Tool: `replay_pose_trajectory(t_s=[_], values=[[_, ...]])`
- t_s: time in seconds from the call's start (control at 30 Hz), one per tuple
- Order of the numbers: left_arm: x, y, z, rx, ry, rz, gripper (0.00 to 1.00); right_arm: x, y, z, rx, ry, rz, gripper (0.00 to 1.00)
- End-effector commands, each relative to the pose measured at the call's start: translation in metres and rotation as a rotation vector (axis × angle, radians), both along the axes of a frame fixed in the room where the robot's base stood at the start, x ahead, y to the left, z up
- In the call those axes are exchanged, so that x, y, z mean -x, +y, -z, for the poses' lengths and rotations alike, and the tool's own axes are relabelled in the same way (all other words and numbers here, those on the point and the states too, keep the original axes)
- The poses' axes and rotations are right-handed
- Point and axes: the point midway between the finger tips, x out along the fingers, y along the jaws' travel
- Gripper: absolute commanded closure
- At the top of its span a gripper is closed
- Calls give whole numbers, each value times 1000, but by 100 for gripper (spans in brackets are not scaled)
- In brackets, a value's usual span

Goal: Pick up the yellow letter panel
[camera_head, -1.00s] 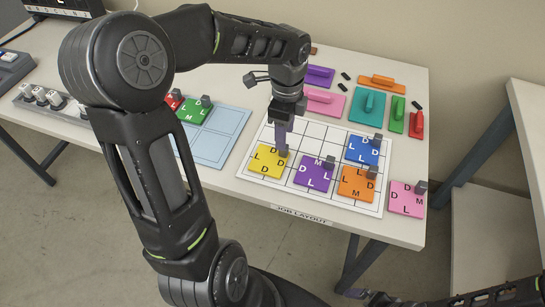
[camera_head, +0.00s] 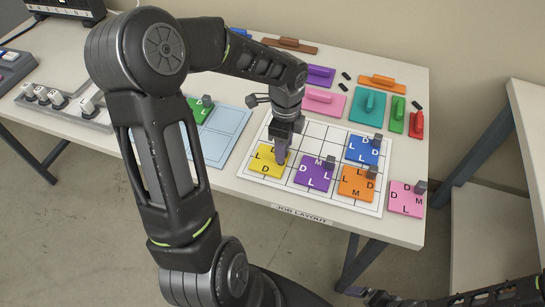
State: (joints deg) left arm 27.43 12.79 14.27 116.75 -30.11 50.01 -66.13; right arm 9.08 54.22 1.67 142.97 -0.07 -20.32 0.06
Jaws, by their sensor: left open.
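The yellow letter panel (camera_head: 266,167) lies flat in the front-left cell of the white job layout board (camera_head: 311,133). My left gripper (camera_head: 281,156) points down over the panel's right part, with its fingers close to or around the knob there. The fingers hide the knob and some of the letters, so I cannot see whether they touch it. The gripper is open. My right gripper does not show clearly; only dark arm parts appear at the bottom right.
Purple (camera_head: 315,173), orange (camera_head: 357,183) and blue (camera_head: 363,149) letter panels with grey knobs share the board. A pink panel (camera_head: 407,199) lies to its right. Coloured handled blocks lie behind. A light blue mat (camera_head: 226,128) with a green panel (camera_head: 199,109) is at left.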

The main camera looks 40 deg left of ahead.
Motion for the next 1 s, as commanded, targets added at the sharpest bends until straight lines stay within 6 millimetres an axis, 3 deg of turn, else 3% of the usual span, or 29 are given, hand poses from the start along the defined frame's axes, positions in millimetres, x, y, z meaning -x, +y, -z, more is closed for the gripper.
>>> replay_pose_trajectory(t_s=[0.43,1.0], values=[[0,0,-1,0,0,0,54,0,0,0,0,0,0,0],[0,0,-1,0,0,0,99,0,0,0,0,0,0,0]])
